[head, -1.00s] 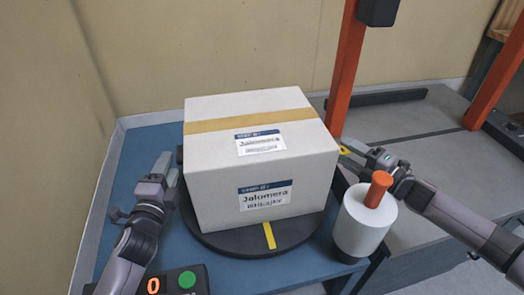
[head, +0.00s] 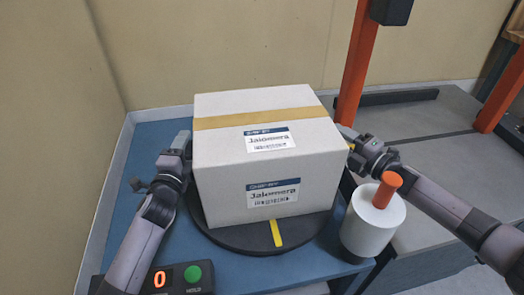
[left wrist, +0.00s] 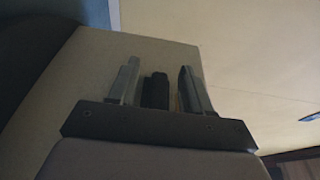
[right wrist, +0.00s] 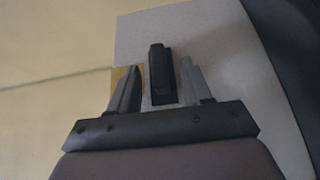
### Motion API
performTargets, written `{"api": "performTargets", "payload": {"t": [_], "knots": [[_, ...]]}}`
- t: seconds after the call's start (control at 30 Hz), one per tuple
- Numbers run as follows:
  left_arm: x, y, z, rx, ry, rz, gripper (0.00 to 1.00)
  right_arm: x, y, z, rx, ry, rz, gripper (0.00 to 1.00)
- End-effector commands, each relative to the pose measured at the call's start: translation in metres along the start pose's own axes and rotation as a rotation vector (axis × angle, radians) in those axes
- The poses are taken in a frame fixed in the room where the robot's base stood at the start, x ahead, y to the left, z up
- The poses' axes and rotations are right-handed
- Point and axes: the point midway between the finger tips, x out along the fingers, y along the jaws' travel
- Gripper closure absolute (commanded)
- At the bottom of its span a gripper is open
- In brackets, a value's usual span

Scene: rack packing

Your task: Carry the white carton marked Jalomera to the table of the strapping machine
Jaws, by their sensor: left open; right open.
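The white carton (head: 262,165) marked Jalomera stands upright on a dark round turntable (head: 240,238), with tan tape across its top and labels on the top and front. My left gripper (head: 183,142) is at the carton's left side, open; the carton wall (left wrist: 150,52) fills much of the left wrist view behind its fingers (left wrist: 158,90). My right gripper (head: 350,137) is at the carton's right side, open, and the wall (right wrist: 215,45) lies behind its fingers (right wrist: 160,88). I cannot tell whether either gripper touches the carton. The strapping machine's grey table (head: 435,140) is at the right.
A white roll (head: 372,228) with an orange handle (head: 388,189) stands at the front right, close under my right arm. An orange post (head: 355,62) rises behind the carton's right. A control box with a green button (head: 193,273) is at the front left.

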Motion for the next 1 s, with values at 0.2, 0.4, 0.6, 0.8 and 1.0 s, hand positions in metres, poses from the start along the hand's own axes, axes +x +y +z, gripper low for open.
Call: {"api": "performTargets", "payload": {"t": [0.2, 0.4, 0.6, 0.8, 1.0], "knots": [[0.0110, -0.0002, -0.0006, 0.001, 0.001, 0.000, 0.51, 0.0114, 0.0009, -0.0002, -0.001, 0.001, 0.001, 0.51], [0.0120, -0.0003, -0.0006, 0.001, 0.001, -0.001, 0.51, 0.0123, 0.0007, -0.0004, -0.001, 0.001, 0.001, 0.51], [0.0118, -0.0001, -0.0005, 0.000, 0.001, 0.000, 0.80, 0.0120, 0.0007, -0.0002, -0.001, 0.001, 0.001, 0.80], [0.0117, -0.0001, -0.0004, 0.000, 0.001, 0.000, 1.00, 0.0118, 0.0006, -0.0001, -0.001, 0.000, 0.001, 1.00], [0.0117, 0.0000, -0.0003, 0.000, 0.001, 0.000, 1.00, 0.0117, 0.0005, 0.0000, -0.001, 0.000, 0.001, 1.00]]}}
